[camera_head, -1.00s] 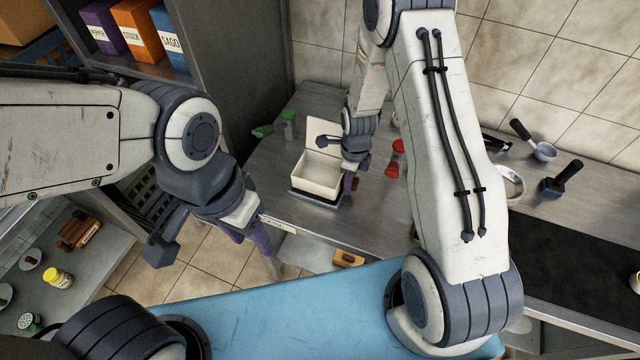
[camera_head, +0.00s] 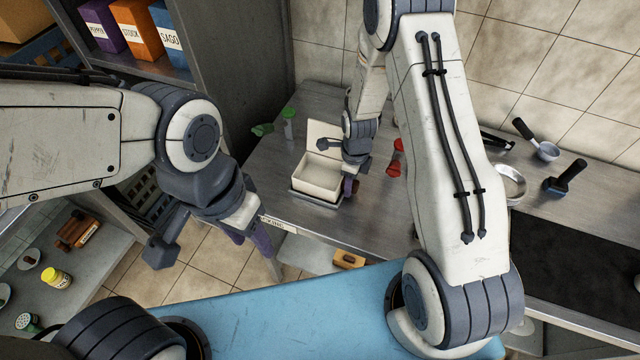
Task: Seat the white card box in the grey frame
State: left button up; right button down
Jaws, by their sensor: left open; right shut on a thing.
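The white card box (camera_head: 318,178) stands on the steel counter with its lid raised at the back. It sits at the grey frame (camera_head: 313,200), whose near edge shows below it; I cannot tell whether it is fully down inside. My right gripper (camera_head: 349,184) is at the box's right side and shut on it, its fingertips partly hidden. My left gripper (camera_head: 200,245) is open and empty, to the left of the counter and apart from the box, over the floor.
My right arm covers part of the counter.

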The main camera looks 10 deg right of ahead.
jog(key=shift+f, duration=0.35)
jog(key=shift+c, duration=2.2)
grip_release()
jog(key=shift+r+b, duration=0.4)
jog(key=shift+r, duration=0.2)
notch_tip(320, 180, up, 9)
jog(key=shift+r+b, duration=0.2)
jog(key=shift+b, duration=0.6)
jog(key=shift+r+p, duration=2.05)
jog(key=shift+r, duration=0.2)
